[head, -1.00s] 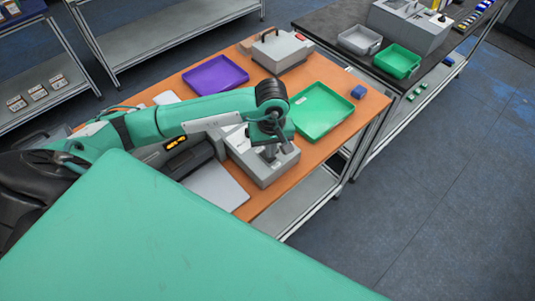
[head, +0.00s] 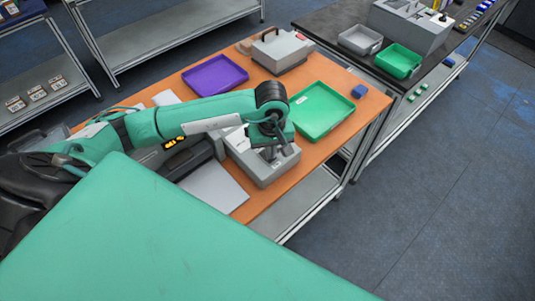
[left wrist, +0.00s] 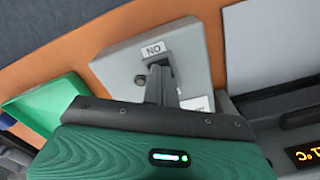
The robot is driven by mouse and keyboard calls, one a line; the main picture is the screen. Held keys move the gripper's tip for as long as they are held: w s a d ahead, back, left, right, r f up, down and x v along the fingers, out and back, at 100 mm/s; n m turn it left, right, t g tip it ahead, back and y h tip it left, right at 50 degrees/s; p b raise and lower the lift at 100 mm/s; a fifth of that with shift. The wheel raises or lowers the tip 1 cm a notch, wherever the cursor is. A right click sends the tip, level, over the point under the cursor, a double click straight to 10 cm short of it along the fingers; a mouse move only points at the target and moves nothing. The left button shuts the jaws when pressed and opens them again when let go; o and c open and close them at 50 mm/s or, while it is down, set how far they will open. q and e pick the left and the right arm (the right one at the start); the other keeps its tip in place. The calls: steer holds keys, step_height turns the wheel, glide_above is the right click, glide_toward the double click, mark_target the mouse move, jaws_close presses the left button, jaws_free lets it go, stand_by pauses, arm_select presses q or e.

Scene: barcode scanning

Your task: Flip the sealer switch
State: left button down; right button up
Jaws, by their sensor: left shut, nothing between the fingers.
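The grey switch box (head: 262,172) sits on the orange table, under my left gripper. In the left wrist view the box (left wrist: 115,70) carries a white label (left wrist: 153,49) whose letters read ON upside down. A small dark round part (left wrist: 140,80) shows on its top beside the fingers. A second white label is partly covered. My left gripper (head: 272,155) points down at the top of the box with its fingers shut and empty; its fingers (left wrist: 160,82) hide part of the switch area. Whether they touch the switch, and its position, I cannot tell. My right gripper is out of view.
A dark device with an orange display (left wrist: 303,153) stands beside the box. A green tray (head: 322,112), a purple tray (head: 215,75), a grey case (head: 283,52) and a small blue block (head: 358,91) are on the table. A flat grey plate (head: 215,188) lies in front.

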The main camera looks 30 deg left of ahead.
arm_select(q)
steer(key=shift+f, duration=0.2)
steer(key=shift+r, duration=0.1)
steer(key=shift+w+a+r, duration=0.1)
steer(key=shift+r, duration=0.75)
steer(key=shift+r+p, duration=0.9)
steer(key=shift+r, duration=1.7)
